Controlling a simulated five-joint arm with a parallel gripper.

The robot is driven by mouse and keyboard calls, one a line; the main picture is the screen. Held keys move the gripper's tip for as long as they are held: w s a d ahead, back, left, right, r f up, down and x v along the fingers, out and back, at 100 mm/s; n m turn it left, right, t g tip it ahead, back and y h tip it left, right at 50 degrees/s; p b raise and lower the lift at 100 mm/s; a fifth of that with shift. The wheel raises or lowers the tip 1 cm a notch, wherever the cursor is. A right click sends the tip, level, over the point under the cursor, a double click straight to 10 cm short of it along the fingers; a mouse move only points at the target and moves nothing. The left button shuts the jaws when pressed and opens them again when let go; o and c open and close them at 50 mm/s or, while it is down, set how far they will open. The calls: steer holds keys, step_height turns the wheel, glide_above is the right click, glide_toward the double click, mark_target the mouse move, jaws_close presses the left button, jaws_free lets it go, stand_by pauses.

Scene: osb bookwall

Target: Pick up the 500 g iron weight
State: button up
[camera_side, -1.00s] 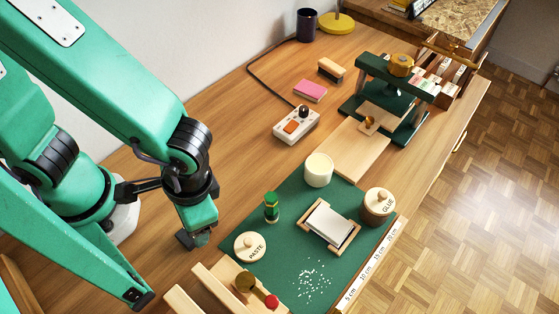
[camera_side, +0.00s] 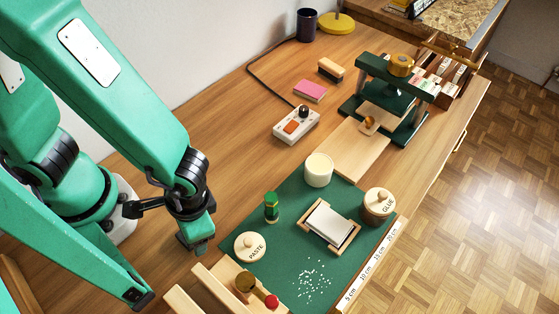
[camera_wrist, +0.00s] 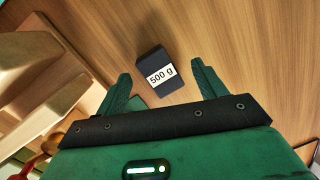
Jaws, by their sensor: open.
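The 500 g iron weight (camera_wrist: 157,68) is a dark block with a white "500 g" label, standing on the wooden tabletop in the wrist view. My gripper (camera_wrist: 160,84) is open, with its two green fingers apart. The weight shows between and just beyond the fingertips, with a gap on either side; I cannot tell whether they are level with it. In the side view my gripper (camera_side: 199,250) is low over the table at the left of the green mat, and the weight is hidden there.
A wooden frame (camera_side: 222,288) stands close by at the front, also large at the left of the wrist view.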

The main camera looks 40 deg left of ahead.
steer(key=shift+s+a+f, duration=0.1)
steer(key=shift+f, duration=0.35)
jaws_close()
stand_by(0.4)
